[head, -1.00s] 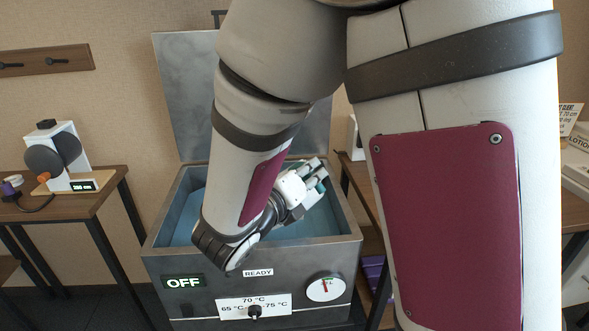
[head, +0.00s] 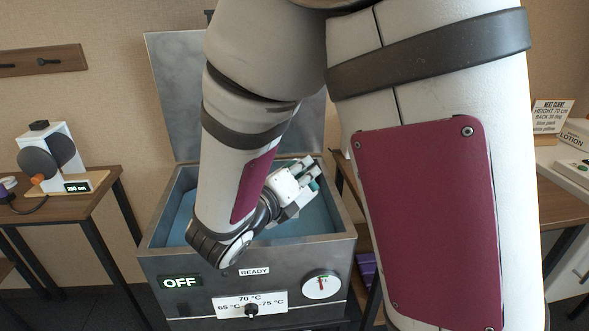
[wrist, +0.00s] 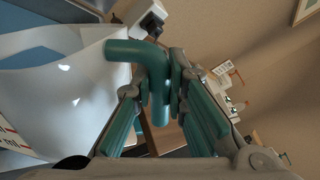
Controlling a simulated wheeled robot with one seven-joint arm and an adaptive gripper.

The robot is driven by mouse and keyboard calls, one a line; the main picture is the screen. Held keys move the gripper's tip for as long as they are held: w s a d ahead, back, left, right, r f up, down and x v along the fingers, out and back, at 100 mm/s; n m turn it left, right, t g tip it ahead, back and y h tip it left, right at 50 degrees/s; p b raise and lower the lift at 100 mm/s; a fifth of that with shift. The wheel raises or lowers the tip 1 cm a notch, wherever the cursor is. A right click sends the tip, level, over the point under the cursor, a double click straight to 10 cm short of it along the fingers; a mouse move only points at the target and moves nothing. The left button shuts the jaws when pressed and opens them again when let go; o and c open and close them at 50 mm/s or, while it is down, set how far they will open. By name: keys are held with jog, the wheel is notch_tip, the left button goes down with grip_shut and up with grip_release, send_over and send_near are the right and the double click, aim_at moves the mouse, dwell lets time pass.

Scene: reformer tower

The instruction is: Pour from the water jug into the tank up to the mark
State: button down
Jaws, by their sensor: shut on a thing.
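The tank (head: 190,262) is a grey metal box with its lid raised at the back and blue inside. Its front shows "OFF", "READY", a round gauge and a temperature knob. My gripper (head: 308,180) is over the tank's opening, towards the right side, with my arm covering part of the tank. In the wrist view my gripper (wrist: 165,115) is shut on the teal handle of the water jug (wrist: 85,95), whose pale, glossy body fills the left. The jug is hidden behind my arm in the head view. I cannot tell its water level, nor see the fill mark clearly.
A wooden table (head: 95,195) with a white device (head: 45,155) stands left of the tank. Another table (head: 560,205) on the right holds a card (head: 550,115) and boxes. A peg rail (head: 45,60) hangs on the wall. My arm hides much of the right middle.

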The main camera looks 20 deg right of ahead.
jog(key=shift+w+a+r+n+p, duration=0.35)
jog(key=shift+w+r+n+p, duration=0.25)
jog(key=shift+p, duration=1.55)
dwell(5.1)
jog(key=shift+w+f, duration=0.1)
jog(key=shift+s+d+f+m+b, duration=0.3)
jog(key=shift+s+f+m+b, duration=0.25)
jog(key=shift+b, duration=0.35)
jog(key=shift+s+d+f+m+b, duration=0.25)
jog(key=shift+s+m+b, duration=0.2)
jog(key=shift+b, duration=0.2)
